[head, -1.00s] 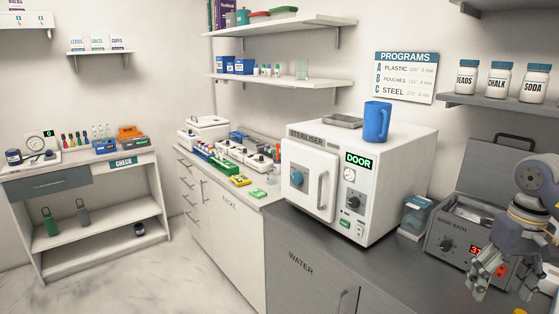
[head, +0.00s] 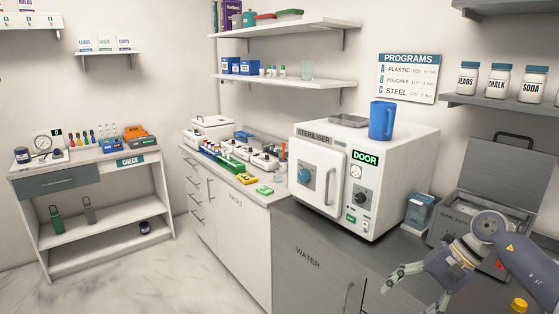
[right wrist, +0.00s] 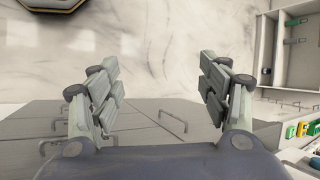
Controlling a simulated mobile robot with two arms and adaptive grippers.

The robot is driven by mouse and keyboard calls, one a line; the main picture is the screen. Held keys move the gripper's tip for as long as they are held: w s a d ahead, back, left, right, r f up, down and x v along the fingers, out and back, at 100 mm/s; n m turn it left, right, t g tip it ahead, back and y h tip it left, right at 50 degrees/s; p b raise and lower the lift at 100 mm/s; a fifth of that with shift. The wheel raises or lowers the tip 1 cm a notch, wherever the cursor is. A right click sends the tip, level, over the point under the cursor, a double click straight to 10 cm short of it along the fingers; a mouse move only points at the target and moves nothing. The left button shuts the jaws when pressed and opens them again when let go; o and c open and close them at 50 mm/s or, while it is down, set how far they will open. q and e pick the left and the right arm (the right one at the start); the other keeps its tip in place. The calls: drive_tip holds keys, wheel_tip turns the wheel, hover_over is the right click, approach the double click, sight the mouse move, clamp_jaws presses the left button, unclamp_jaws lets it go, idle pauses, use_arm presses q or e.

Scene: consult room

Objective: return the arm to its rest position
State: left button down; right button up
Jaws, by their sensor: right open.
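My right gripper (head: 406,288) is in the lower right of the head view, above the dark counter (head: 385,262), in front of the steriliser and the sonic bath. Its fingers point left. In the right wrist view the two fingers of my right gripper (right wrist: 158,72) stand wide apart with nothing between them. The pale marbled floor shows beyond them. My right forearm comes in from the right and covers part of the sonic bath (head: 447,232). My left gripper is not in view.
The white steriliser (head: 402,170) stands on the counter, its display reading DOOR. A blue jug (head: 381,121) sits on top. A clear blue-lidded container (head: 419,212) stands between steriliser and bath. A yellow-capped item (head: 519,304) is near my forearm. Open floor (head: 150,275) lies at left.

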drive_tip(key=w+a+f+m+t+y, duration=0.3)
drive_tip(key=a+f+m+t, duration=0.15)
drive_tip(key=f+m, duration=0.4)
drive_tip(key=w+a+f+m+t+y, duration=0.3)
drive_tip(key=a+f+m, duration=0.25)
drive_tip(key=m, duration=0.65)
drive_tip(key=s+d+f+m+t+h, duration=0.1)
drive_tip(key=s+d+f+m+h, duration=0.15)
drive_tip(key=f+m, duration=0.45)
drive_tip(key=s+d+f+m+t+h, duration=0.2)
drive_tip(key=f+m+h, duration=0.1)
drive_tip(key=f+m, duration=0.45)
drive_tip(key=s+d+f+m+t+h, duration=0.1)
drive_tip(key=s+d+f+m+h, duration=0.1)
drive_tip(key=f+m, duration=0.5)
drive_tip(key=s+d+f+m+g+h, duration=0.2)
drive_tip(key=s+f+m+g+h, duration=0.25)
drive_tip(key=s+f+m, duration=1.05)
drive_tip(key=s+a+f+m+g, duration=0.1)
drive_tip(key=s+f+g, duration=0.1)
drive_tip(key=s, duration=0.9)
drive_tip(key=s+a+f+m+g, duration=0.1)
drive_tip(key=s+f, duration=0.4)
drive_tip(key=s, duration=0.5)
drive_tip(key=s+f+m+g+h, duration=0.1)
drive_tip(key=s+f+m+g, duration=0.2)
drive_tip(key=s, duration=0.8)
drive_tip(key=shift+s+a+f+g, duration=0.3)
drive_tip(key=shift+s+a+f, duration=0.1)
drive_tip(key=shift+f, duration=0.15)
